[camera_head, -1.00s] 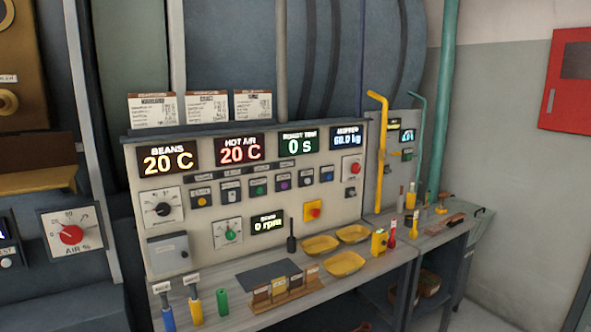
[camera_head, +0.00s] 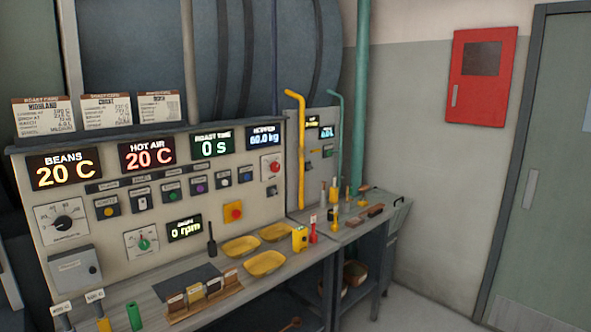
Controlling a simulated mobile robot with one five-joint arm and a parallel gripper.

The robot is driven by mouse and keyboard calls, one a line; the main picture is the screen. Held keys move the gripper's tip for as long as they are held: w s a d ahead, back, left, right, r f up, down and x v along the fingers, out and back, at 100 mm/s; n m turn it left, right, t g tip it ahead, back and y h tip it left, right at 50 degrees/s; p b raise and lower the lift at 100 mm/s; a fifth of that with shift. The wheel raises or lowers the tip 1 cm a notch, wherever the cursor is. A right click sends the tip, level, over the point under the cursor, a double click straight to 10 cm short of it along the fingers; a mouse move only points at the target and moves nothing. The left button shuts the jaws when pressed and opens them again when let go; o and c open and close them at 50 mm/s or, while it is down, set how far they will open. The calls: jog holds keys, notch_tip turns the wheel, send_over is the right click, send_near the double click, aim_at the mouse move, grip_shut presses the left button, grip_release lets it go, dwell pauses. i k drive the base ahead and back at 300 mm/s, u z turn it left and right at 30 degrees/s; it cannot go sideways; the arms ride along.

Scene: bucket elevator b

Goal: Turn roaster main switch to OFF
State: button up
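The roaster control panel (camera_head: 100,226) fills the left and middle of the view, upright behind a bench. A red button on a yellow plate (camera_head: 233,211) is lower down. A black dial (camera_head: 62,222) and a green-centred dial (camera_head: 142,241) are on the left. Small labels are too blurred to read, so I cannot tell which control is the main switch or its position. My gripper is not in view.
The bench (camera_head: 215,283) holds yellow trays (camera_head: 264,262), a card rack (camera_head: 203,299) and several handled tools. Yellow (camera_head: 301,150) and teal pipes rise right of the panel. A red wall cabinet (camera_head: 484,80) and a grey door (camera_head: 540,180) stand right. Floor before the door is clear.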

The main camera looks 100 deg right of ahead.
aim_at(275, 166)
jog(key=k, duration=1.75)
jog(key=z, duration=1.85)
jog(key=i, duration=1)
jog(key=z, duration=0.05)
